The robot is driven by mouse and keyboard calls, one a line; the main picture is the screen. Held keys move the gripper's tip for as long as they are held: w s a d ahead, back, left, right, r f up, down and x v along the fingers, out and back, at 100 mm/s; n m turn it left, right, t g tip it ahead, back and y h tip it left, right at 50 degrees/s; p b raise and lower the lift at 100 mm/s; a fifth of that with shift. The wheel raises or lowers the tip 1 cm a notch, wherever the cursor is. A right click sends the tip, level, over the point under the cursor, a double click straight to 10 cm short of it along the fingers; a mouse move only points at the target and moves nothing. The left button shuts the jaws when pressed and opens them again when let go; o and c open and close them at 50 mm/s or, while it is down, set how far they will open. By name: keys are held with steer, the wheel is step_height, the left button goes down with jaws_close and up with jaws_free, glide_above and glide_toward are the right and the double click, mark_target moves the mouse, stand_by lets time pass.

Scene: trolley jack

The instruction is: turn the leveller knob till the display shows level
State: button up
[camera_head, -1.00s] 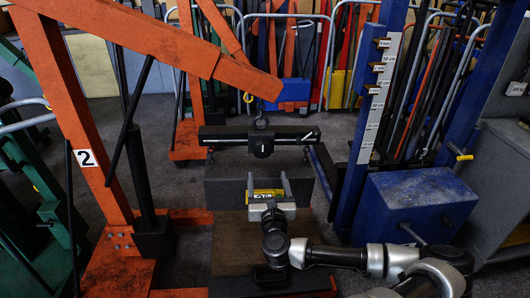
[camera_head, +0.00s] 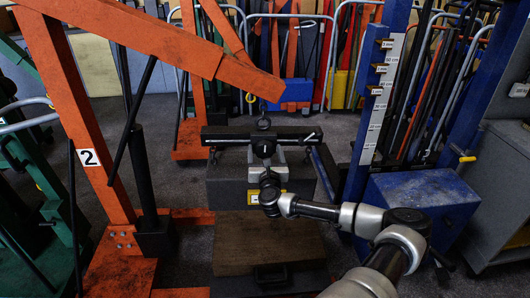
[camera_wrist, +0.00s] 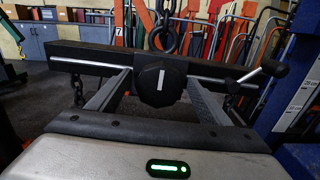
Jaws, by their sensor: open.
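The leveller (camera_head: 230,133) is a dark bar hanging by chain under the orange crane arm. In the wrist view the bar (camera_wrist: 85,58) slopes down to the right; in the head view it looks nearly flat. Its black knob (camera_wrist: 160,82) has a near-upright white mark and faces my gripper; it also shows in the head view (camera_head: 264,148). My gripper (camera_head: 264,157) is open, with one finger on each side of the knob. Contact cannot be told. I cannot make out a level reading on a display.
A dark grey block (camera_head: 222,190) lies below the bar, with a yellow plate (camera_head: 283,198) partly behind my wrist. A brown-topped block (camera_head: 245,250) is nearer. The orange crane post (camera_head: 80,120) is left, and a blue post (camera_head: 378,100) and blue box (camera_head: 425,195) are right.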

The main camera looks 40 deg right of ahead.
steer(key=c, duration=1)
steer(key=shift+c, duration=0.2)
